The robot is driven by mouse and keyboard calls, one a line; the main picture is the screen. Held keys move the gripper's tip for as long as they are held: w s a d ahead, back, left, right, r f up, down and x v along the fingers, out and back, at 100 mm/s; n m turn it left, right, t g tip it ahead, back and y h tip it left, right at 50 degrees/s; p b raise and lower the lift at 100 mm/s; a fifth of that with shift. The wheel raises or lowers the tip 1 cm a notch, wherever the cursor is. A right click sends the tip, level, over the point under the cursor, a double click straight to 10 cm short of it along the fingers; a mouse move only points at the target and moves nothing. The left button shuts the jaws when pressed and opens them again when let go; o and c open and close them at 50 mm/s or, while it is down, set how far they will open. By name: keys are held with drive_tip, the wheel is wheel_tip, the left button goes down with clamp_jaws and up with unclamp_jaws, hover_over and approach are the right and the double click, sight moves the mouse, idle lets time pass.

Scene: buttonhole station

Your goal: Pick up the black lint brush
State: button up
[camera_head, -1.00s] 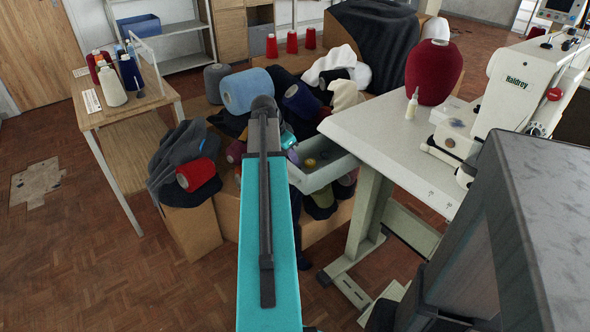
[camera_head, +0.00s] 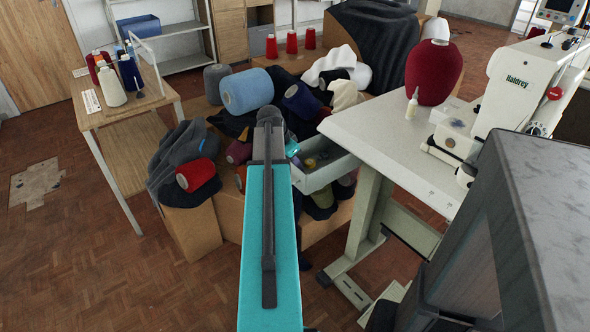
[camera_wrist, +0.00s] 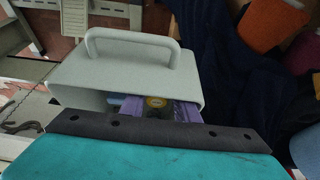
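I cannot make out the black lint brush for certain in either view. A pale grey-green open drawer (camera_head: 325,175) hangs under the sewing table. A small dark shape beside the yellow item is too little to identify. The teal and black end of my arm covers the near part of the drawer's inside.
The white sewing table (camera_head: 385,150) carries a Haldrey machine (camera_head: 515,85), a dark red cone (camera_head: 433,72) and a small bottle (camera_head: 412,106). Dark cloth and yarn, including a blue roll (camera_head: 247,91), crowd left of the drawer. A wooden side table (camera_head: 125,110) holds cones. Floor at left is clear.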

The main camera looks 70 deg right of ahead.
drive_tip(key=c, duration=0.6)
drive_tip(key=shift+r, duration=0.15)
drive_tip(key=shift+c, duration=0.2)
drive_tip(key=shift+r+p, duration=0.4)
drive_tip(key=shift+r, duration=4.5)
